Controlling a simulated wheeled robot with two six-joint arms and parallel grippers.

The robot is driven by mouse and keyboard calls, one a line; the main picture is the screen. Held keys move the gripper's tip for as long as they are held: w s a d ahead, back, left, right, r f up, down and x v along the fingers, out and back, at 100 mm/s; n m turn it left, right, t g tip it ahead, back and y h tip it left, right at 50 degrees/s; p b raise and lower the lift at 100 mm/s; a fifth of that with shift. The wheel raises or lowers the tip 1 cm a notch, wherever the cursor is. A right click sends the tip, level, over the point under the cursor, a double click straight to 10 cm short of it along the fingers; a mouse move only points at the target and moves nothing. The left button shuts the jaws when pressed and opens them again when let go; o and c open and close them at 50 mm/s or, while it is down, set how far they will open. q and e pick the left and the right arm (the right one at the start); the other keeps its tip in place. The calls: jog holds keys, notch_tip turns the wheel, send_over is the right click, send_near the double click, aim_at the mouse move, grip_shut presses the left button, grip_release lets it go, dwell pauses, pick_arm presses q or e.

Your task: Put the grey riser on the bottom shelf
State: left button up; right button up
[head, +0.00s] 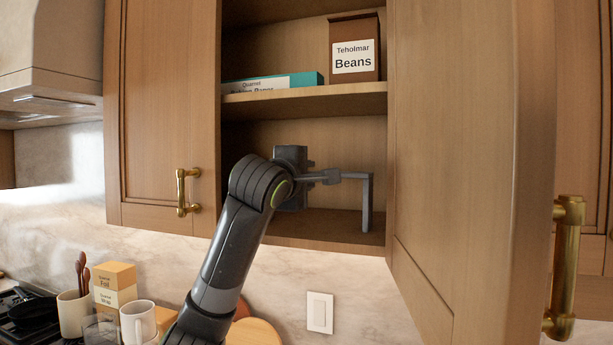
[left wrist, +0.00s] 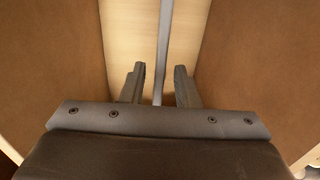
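The grey riser (head: 367,203) is inside the open cabinet, in the bottom compartment towards the right. Its top is level and its visible leg reaches down to the bottom shelf (head: 325,226); its other end is hidden behind my arm. My left gripper (head: 332,176) is at the near left of the riser's top. In the left wrist view, the riser's thin grey edge (left wrist: 164,45) runs between the two fingers (left wrist: 160,86), with a gap on each side, so the gripper is open around it. My right gripper is in neither view.
The upper shelf (head: 310,101) above holds a brown Beans box (head: 354,50) and a teal-and-white baking paper box (head: 270,83). The open cabinet door (head: 465,140) stands close on the right. A mug (head: 138,322) and small boxes (head: 115,283) are on the counter below.

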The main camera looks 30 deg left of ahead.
pick_arm(q)
jog(key=shift+r, duration=0.1)
jog(key=b+v, duration=0.5)
jog(key=v, duration=0.7)
dwell(0.4)
